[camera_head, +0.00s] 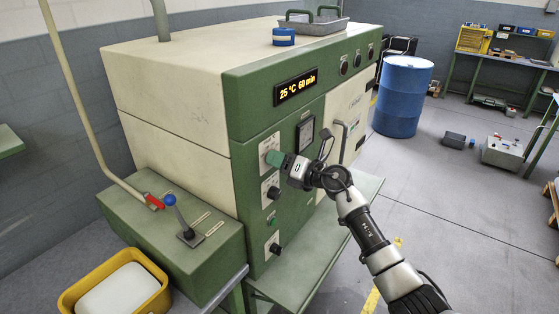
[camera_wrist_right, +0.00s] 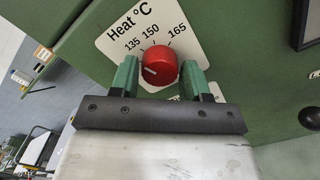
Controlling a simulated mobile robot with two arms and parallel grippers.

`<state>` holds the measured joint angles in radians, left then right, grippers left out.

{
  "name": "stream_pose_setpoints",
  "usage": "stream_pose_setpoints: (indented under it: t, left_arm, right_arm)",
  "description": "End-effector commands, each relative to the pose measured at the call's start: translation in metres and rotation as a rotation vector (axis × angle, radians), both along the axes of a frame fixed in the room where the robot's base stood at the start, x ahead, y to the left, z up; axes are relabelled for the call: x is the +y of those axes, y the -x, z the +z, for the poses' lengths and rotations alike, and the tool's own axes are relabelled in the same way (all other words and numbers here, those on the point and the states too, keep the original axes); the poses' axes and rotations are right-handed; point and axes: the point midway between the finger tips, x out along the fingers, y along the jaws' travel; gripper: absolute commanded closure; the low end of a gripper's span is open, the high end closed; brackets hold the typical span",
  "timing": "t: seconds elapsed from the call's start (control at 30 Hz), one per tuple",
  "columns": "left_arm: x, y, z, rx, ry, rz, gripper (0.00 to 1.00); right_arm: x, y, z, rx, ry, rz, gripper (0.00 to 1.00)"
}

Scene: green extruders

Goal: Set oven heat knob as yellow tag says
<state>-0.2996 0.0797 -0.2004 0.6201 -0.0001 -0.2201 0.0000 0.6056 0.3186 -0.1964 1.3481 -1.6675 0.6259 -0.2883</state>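The green and cream oven (camera_head: 190,100) has a lit display (camera_head: 296,87) reading "25 °C 60 min". In the right wrist view, the red heat knob (camera_wrist_right: 160,66) sits on a white plate (camera_wrist_right: 122,38) marked "Heat °C", 135, 150 and 165. Its white mark points to the left, slightly down in the picture, below the 135 label. My right gripper (camera_wrist_right: 161,75) is open, its green fingers on either side of the knob with small gaps; contact is not visible. In the head view my right gripper (camera_head: 274,158) hides the knob. I see no readable yellow tag. My left gripper is out of view.
Black knobs (camera_head: 273,193) sit lower on the panel, and a door handle (camera_head: 344,140) is to the right. A blue barrel (camera_head: 402,95) stands behind. Floor at right is mostly clear.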

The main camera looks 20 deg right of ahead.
Motion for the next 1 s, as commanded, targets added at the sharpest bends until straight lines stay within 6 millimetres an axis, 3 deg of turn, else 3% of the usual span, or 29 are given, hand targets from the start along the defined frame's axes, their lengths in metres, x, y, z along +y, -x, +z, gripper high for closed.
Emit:
stream_pose_setpoints:
  t: [0.03,0.1,0.47,1.0]
  left_arm:
    - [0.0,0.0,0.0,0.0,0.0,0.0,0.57]
    - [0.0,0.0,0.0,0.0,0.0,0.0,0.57]
    - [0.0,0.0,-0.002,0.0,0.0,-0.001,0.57]
    - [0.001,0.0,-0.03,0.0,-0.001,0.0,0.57]
  right_arm:
    - [0.0,0.0,0.0,0.001,0.0,-0.001,0.46]
    - [0.0,0.0,0.0,0.0,0.0,0.0,0.36]
    - [-0.004,0.005,-0.002,0.0,0.002,0.0,0.36]
    - [-0.062,0.078,-0.003,0.0,0.003,-0.001,0.36]
